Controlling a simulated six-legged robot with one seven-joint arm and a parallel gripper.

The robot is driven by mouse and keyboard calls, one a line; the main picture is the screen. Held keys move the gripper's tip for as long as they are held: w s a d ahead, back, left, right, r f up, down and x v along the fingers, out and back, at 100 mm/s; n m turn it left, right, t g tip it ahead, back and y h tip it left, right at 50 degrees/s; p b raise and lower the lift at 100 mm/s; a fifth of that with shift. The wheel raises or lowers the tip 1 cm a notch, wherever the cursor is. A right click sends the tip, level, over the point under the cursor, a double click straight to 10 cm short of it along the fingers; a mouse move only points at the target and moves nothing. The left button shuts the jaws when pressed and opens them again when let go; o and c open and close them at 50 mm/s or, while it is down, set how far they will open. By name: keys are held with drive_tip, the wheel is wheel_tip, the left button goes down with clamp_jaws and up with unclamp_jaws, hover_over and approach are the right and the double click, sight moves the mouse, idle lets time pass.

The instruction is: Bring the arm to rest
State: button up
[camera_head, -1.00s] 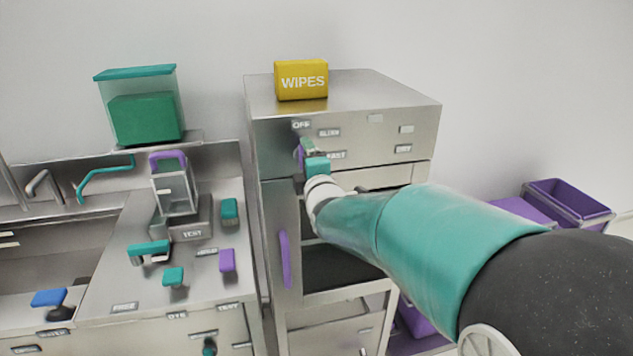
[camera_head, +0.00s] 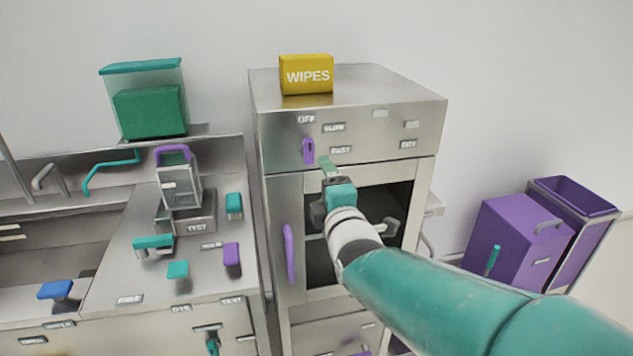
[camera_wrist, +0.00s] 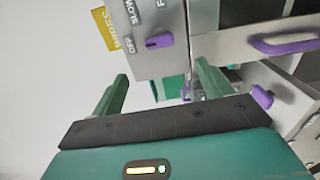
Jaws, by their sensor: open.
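My arm reaches in from the lower right in the head view, and my gripper (camera_head: 328,170) is in front of the steel cabinet (camera_head: 370,100), below and right of the purple dial knob (camera_head: 308,151). In the wrist view my gripper (camera_wrist: 160,72) shows two green fingers spread apart with nothing held between them. The purple knob (camera_wrist: 158,41) is beyond the fingertips and apart from them, with the OFF and SLOW labels nearby.
A yellow WIPES box (camera_head: 307,75) sits on the cabinet. The cabinet has an open bay and a purple-handled door (camera_head: 290,253). A counter (camera_head: 110,270) with a clear jug (camera_head: 179,185) is at left; purple bins (camera_head: 518,235) stand at right.

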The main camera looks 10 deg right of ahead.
drive_tip(key=s+f+m+g, duration=0.4)
drive_tip(key=s+m+g, duration=0.2)
drive_tip(key=s+m, duration=0.3)
drive_tip(key=s+f+m+g, duration=0.5)
drive_tip(key=s+m, duration=0.4)
drive_tip(key=s, duration=0.3)
drive_tip(key=shift+s+d+f+g, duration=0.15)
drive_tip(key=shift+s+f+g, duration=0.2)
drive_tip(key=shift+g, duration=0.35)
drive_tip(key=shift+r, duration=0.1)
